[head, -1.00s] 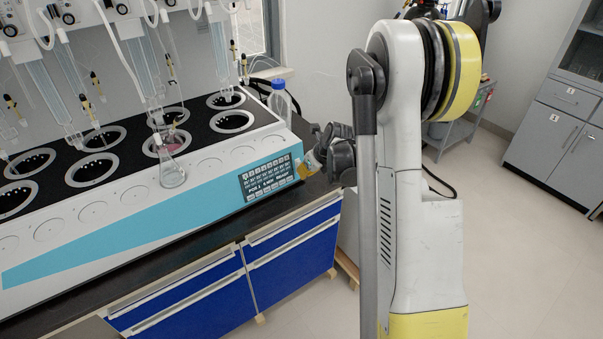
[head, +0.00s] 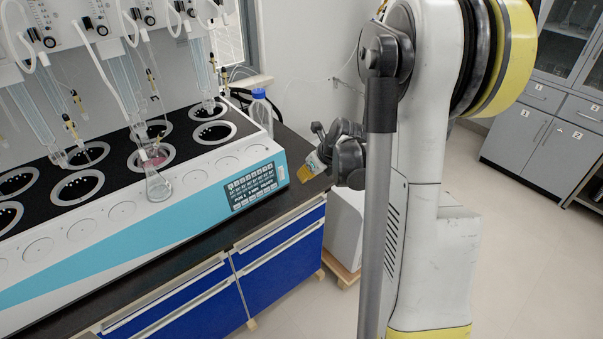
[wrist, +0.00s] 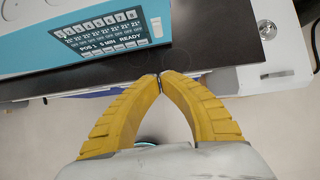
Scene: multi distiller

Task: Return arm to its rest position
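My gripper shows in the wrist view (wrist: 159,82), where its two yellow ridged fingers meet at the tips with nothing between them. In the head view the gripper (head: 316,172) is partly hidden behind my own arm, and its yellow part shows just right of the distiller's control panel, above the bench's right end. The multi distiller (head: 150,235) is a white unit with a blue front and a black top with several round wells. Its control panel also shows in the wrist view (wrist: 105,35).
A conical flask (head: 158,185) stands at the distiller's front edge. A blue-capped bottle (head: 261,110) stands at its back right corner. The black bench top (head: 300,190) has blue drawers (head: 280,265) below. Grey cabinets (head: 540,135) stand at the right, with open floor before them.

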